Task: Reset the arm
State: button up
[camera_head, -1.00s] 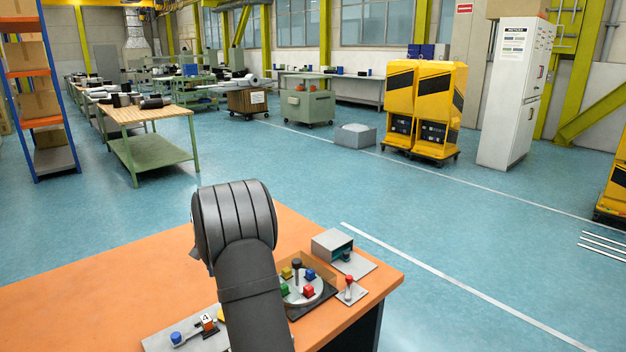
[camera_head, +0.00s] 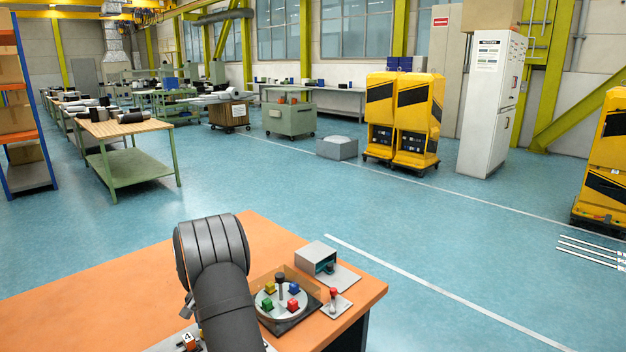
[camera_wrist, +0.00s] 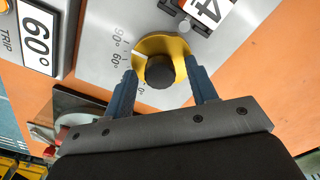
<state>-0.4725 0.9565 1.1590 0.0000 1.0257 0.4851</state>
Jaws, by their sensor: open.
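In the wrist view my gripper (camera_wrist: 159,72) is open, with its two blue fingers on either side of a black round knob (camera_wrist: 160,72). Gaps show between fingers and knob. The knob sits on a yellow disc (camera_wrist: 150,46) on a grey panel (camera_wrist: 97,62) marked with degrees. I cannot tell whether the fingers touch the disc. A "60°" label (camera_wrist: 37,38) beside the word TRIP is at upper left, and a "4" card (camera_wrist: 207,10) is at the top. In the head view my arm hides the gripper and knob; the "4" card (camera_head: 187,338) shows beside it.
The table's left part is bare.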

notch_tip(320, 180, up, 17)
notch_tip(320, 180, down, 17)
jog(key=shift+f, duration=0.2)
jog(key=shift+r+n, duration=0.2)
jog(key=shift+n, duration=0.6)
jog(key=n, duration=1.1)
jog(key=shift+n, duration=2.3)
